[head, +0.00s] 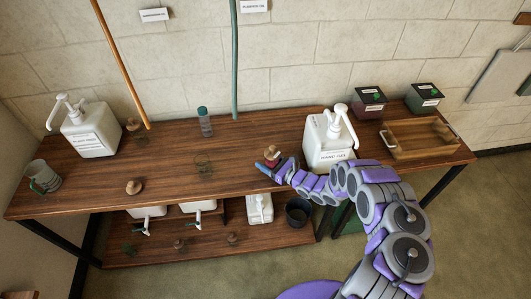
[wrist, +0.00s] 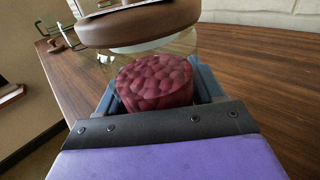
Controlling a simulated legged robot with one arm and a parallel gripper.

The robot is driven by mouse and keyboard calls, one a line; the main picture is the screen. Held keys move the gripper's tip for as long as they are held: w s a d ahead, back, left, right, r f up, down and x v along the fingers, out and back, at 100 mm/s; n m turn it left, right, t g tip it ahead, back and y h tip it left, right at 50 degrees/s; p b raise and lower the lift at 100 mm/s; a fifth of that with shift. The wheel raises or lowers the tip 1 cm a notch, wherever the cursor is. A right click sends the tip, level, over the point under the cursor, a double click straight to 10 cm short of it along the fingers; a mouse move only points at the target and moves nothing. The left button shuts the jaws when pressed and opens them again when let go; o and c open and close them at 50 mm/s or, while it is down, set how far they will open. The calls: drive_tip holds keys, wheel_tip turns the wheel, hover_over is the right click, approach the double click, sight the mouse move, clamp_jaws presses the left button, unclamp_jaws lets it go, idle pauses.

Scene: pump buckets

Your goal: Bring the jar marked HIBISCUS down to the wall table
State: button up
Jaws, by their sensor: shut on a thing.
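My gripper (head: 269,170) is shut on a glass jar (head: 272,156) at the front part of the wall table (head: 235,145). In the wrist view the jar (wrist: 155,82) has a round brown wooden lid and dark red, berry-like contents. My gripper's blue-grey fingers (wrist: 155,92) sit on both sides of it. No label shows on the jar, so I cannot read its name. The jar looks upright. I cannot tell whether its base touches the table top.
A white pump jug (head: 330,140) stands right of my gripper, and a wooden tray (head: 440,150) beyond it. A lower shelf (head: 190,247) holds more white jugs.

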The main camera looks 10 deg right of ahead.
drive_tip(key=shift+s+a, duration=0.2)
drive_tip(key=shift+a, duration=0.1)
drive_tip(key=o, duration=1.3)
drive_tip(key=shift+d, duration=0.15)
drive_tip(key=shift+s+d, duration=0.1)
drive_tip(key=b+v, duration=0.2)
drive_tip(key=v, duration=0.9)
drive_tip(key=shift+s+d, duration=0.25)
